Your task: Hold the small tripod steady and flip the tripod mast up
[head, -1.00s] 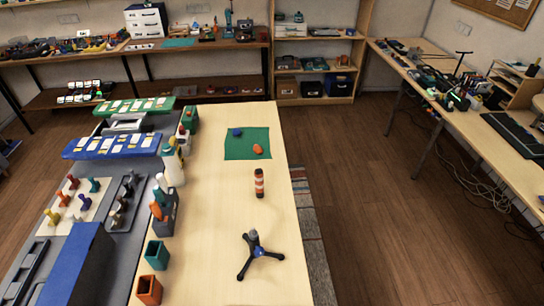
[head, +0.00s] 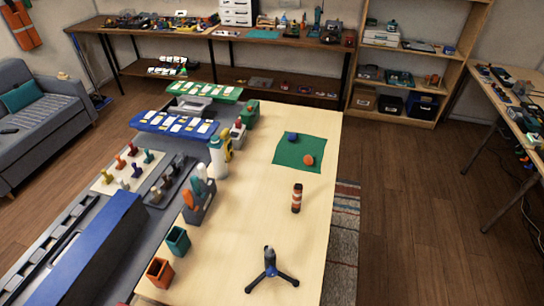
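The small tripod (head: 270,270) stands near the front of the light wood table (head: 235,245). It has dark spread legs and a blue hub. A short grey and dark piece, apparently the mast, stands up from the hub (head: 269,254); its exact angle is hard to tell. Nothing touches the tripod. Neither of my grippers shows in the head view.
A green mat (head: 300,163) holds a blue and an orange piece. A teal cup (head: 178,240) and an orange cup (head: 160,272) stand to the left. Table around the tripod is clear.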

